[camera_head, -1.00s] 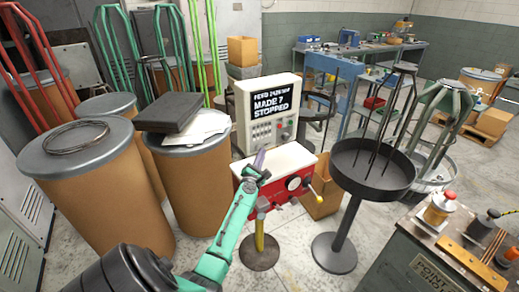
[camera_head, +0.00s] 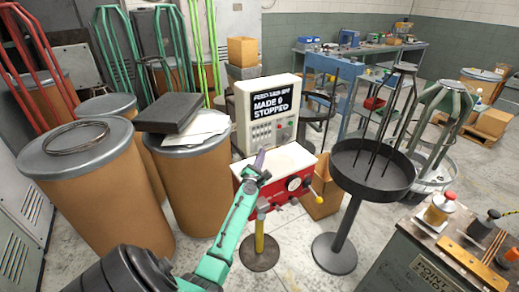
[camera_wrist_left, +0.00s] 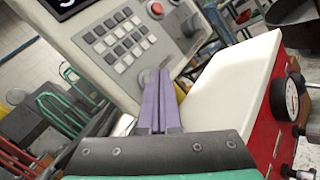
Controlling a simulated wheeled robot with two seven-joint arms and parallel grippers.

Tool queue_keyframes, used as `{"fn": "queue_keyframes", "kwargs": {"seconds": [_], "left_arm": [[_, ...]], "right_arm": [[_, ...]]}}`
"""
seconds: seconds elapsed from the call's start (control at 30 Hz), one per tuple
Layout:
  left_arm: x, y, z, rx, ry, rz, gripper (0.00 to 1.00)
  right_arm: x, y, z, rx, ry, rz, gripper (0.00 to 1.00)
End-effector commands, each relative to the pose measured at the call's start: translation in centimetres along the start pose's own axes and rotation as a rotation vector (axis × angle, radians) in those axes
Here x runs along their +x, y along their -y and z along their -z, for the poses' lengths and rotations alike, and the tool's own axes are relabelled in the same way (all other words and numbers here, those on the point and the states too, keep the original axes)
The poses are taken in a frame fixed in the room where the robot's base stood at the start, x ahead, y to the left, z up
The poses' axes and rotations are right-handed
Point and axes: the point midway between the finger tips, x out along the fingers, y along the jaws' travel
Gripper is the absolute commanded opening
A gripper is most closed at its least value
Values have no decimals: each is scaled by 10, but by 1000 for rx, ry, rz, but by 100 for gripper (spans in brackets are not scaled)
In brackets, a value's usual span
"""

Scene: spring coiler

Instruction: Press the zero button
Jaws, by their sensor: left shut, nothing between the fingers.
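The control box (camera_head: 266,112) is a pale cabinet with a dark screen (camera_head: 271,104) that reads MADE 0 and STOPPED. In the left wrist view its sloping panel (camera_wrist_left: 93,66) carries a grid of grey buttons (camera_wrist_left: 118,38), a red round button (camera_wrist_left: 156,8) and a dark knob (camera_wrist_left: 191,24). No button label is legible, so I cannot tell which is the zero button. My left gripper (camera_head: 259,158) is shut and empty, its purple fingers (camera_wrist_left: 157,76) pointing at the panel's lower part. I cannot tell whether the tips touch it. My right gripper is out of view.
Below the panel is the red coiler with a white top (camera_head: 288,158), a dial and a yellow-tipped handle. A black round tray (camera_head: 372,190) on a post stands to its right. Cardboard drums (camera_head: 100,190) crowd the left. A grey workbench (camera_head: 425,255) stands front right.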

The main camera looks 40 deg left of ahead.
Motion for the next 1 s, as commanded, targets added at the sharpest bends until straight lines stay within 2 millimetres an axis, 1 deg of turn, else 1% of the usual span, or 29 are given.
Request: {"fn": "queue_keyframes", "kwargs": {"seconds": [0.13, 0.47, 0.9, 1.0], "left_arm": [[-6, 4, -4, 0, 0, 0, 0], [-8, 6, -6, -1, 0, 2, 0], [-37, 27, -28, -2, 0, 3, 0], [-41, 30, -30, -1, 0, 2, 0]], "right_arm": [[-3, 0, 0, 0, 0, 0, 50], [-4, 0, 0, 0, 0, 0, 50], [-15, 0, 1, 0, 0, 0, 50], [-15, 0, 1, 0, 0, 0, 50]]}}
